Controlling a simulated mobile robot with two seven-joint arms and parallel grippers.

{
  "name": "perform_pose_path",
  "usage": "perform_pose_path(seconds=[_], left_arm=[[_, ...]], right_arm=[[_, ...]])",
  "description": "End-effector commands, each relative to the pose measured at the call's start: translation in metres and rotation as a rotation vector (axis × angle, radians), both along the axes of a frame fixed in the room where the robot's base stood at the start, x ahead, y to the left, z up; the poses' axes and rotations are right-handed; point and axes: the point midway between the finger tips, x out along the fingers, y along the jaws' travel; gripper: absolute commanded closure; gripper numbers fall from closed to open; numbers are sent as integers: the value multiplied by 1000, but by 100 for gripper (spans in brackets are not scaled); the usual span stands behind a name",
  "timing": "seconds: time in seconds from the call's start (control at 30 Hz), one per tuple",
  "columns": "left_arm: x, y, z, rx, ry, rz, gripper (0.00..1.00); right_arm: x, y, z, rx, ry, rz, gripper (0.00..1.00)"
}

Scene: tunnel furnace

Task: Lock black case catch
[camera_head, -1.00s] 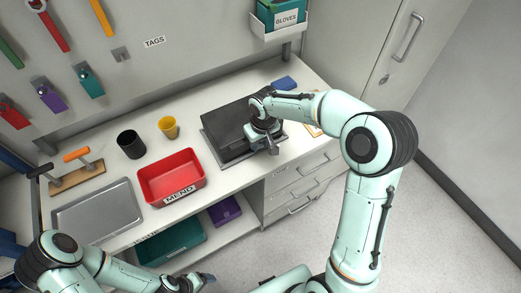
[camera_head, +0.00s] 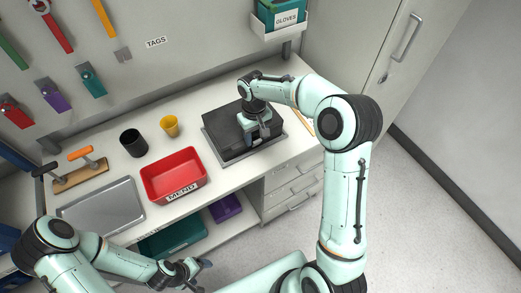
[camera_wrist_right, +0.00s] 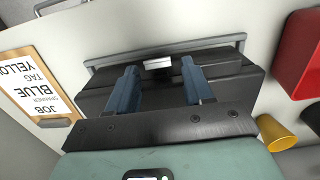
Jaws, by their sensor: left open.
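The black case (camera_head: 222,128) lies closed on a grey tray (camera_head: 240,156) on the white bench; it also shows in the right wrist view (camera_wrist_right: 215,65). A small silver catch (camera_wrist_right: 157,63) shows on the case's side edge in the right wrist view. My right gripper (camera_head: 257,136) is above the front part of the case. In the wrist view its two blue fingers (camera_wrist_right: 160,90) are apart, pointing towards the catch, with nothing between them. Whether the fingers touch the case I cannot tell. My left gripper (camera_head: 198,272) is open and empty, low in front of the bench.
A red bin (camera_head: 174,175) marked MEND, a yellow cup (camera_head: 169,126) and a black cup (camera_head: 134,143) stand left of the case. A clipboard-like job card (camera_wrist_right: 40,80) lies to its other side. An empty metal tray (camera_head: 103,208) is at the far left.

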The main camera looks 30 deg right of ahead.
Motion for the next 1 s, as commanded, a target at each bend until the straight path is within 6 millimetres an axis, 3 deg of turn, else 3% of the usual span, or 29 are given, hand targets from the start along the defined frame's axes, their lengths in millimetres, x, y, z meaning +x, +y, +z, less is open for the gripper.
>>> perform_pose_path(seconds=[0.17, 0.73, 1.0], left_arm=[[0, 0, 0, 0, 0, 0, 24], [0, 0, 0, 0, 0, 0, 24], [0, 0, 0, 0, 0, 0, 24]], right_arm=[[0, 0, 2, 0, 1, -1, 49], [2, 0, 55, 0, 1, -1, 49], [1, 0, 59, 0, 4, -1, 49]])
